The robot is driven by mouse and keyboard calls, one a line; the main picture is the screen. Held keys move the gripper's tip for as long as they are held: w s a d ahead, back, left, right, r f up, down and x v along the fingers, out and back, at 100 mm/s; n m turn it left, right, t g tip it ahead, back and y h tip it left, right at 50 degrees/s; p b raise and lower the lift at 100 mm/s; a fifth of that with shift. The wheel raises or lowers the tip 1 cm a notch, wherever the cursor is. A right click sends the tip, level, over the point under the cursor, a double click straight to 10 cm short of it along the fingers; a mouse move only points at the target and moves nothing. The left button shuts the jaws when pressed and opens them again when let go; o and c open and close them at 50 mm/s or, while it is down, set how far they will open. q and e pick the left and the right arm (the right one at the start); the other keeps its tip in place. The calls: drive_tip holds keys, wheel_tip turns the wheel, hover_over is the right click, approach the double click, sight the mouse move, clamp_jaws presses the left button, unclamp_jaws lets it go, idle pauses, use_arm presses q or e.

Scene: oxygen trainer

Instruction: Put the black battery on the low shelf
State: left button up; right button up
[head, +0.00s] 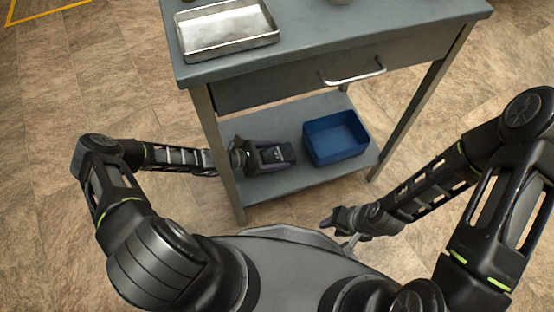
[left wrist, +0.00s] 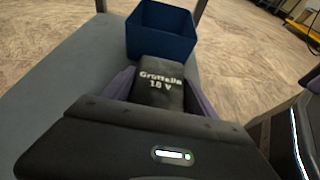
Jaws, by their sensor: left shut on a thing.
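In the head view my left gripper (head: 268,153) reaches in under the tabletop from the left, shut on the battery (head: 279,153). Both are over the left part of the grey low shelf (head: 297,184). I cannot tell whether the battery touches the shelf. My right gripper (head: 338,228) is in front of the table, away from the shelf; its finger opening is unclear.
A blue bin (head: 336,138) stands on the low shelf, right of the battery; it also shows in the left wrist view (left wrist: 160,32). The table's front left leg (head: 222,158) crosses in front of my left arm. A metal tray (head: 228,30) lies on the tabletop above.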

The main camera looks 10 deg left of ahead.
sight(277, 161)
use_arm(q)
wheel_tip(277, 161, down, 3)
drive_tip(key=shift+r+b, duration=0.1)
drive_tip(key=shift+b, duration=0.5)
drive_tip(key=shift+f, duration=0.3)
drive_tip(key=shift+f, duration=0.1)
drive_tip(key=shift+f, duration=0.15)
drive_tip(key=o, duration=1.8)
